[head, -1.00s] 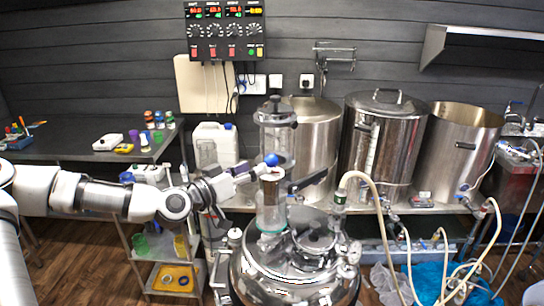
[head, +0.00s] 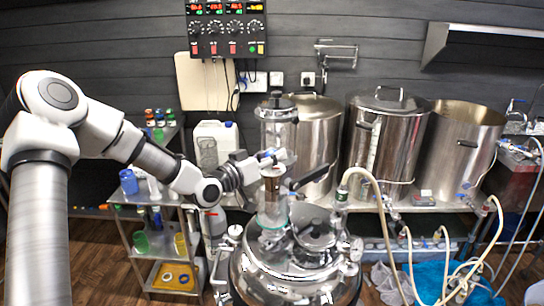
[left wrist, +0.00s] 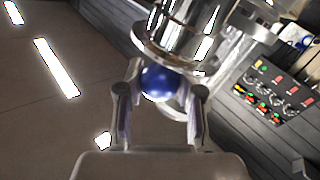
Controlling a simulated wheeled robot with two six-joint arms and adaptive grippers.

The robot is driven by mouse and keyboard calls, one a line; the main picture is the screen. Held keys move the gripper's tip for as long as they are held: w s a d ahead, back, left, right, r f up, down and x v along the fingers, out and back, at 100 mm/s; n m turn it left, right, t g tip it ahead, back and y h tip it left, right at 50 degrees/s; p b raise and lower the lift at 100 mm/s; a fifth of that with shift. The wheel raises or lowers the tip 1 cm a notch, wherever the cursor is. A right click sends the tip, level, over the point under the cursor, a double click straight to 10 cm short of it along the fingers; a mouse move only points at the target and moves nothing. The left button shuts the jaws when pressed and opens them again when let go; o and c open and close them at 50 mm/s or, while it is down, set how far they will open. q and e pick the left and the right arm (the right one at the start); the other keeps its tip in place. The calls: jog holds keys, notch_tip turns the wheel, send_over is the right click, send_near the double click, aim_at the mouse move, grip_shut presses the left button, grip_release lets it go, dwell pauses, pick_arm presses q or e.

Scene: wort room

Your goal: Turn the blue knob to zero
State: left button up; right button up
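The blue knob (left wrist: 157,83) is a round ball in the left wrist view, below a shiny metal cylinder (left wrist: 178,25). My left gripper (left wrist: 164,78) is open, with one finger on each side of the knob; the right finger looks apart from it, and whether the left one touches I cannot tell. In the head view my left gripper (head: 268,158) is at the glass column above the steel vessel (head: 290,270), and it mostly hides the knob. No scale or zero mark is readable. My right gripper is not in view.
A black control panel (head: 226,28) with dials and red displays hangs on the wall. Large steel kettles (head: 378,140) stand behind on a bench. A hose (head: 372,180) runs to the right of the vessel. A metal shelf cart (head: 150,255) is at the left.

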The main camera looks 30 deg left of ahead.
pick_arm(q)
jog(key=shift+c, duration=1.1)
jog(key=shift+y, duration=0.3)
